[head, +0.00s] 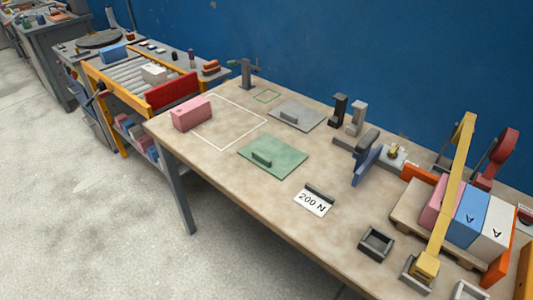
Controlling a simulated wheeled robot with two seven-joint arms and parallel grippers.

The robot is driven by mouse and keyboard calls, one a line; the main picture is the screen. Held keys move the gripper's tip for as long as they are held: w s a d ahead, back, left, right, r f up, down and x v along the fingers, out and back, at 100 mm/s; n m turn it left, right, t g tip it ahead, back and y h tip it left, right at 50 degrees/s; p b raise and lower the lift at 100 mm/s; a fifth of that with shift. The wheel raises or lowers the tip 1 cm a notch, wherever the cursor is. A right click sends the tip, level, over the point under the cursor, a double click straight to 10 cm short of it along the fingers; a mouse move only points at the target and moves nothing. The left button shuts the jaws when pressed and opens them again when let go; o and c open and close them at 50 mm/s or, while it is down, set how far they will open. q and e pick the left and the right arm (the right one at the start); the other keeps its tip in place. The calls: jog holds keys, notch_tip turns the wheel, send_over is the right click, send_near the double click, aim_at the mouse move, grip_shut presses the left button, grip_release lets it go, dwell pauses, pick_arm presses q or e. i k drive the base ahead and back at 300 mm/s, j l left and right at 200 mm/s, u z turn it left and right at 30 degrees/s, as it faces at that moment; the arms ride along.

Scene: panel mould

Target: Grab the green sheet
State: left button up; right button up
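The green sheet (283,158) lies flat near the middle of the workbench. It has a darker green raised handle block (262,159) on its left part. Nothing rests on the sheet and nothing covers it. Neither of my grippers shows in the head view.
On the workbench (230,168), a pink block (191,114) stands at the left beside a white outlined square. A grey sheet (294,116) lies behind the green one. A "200 N" card (313,202), a small dark tray (376,244) and a yellow-armed device (447,200) stand to the right.

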aim_at(279, 159)
jog(key=i+j, duration=0.2)
jog(key=j, duration=0.15)
jog(key=i+j, duration=0.2)
jog(key=j, duration=0.2)
jog(key=i+j, duration=0.45)
jog(key=j, duration=0.3)
jog(key=z, duration=1.25)
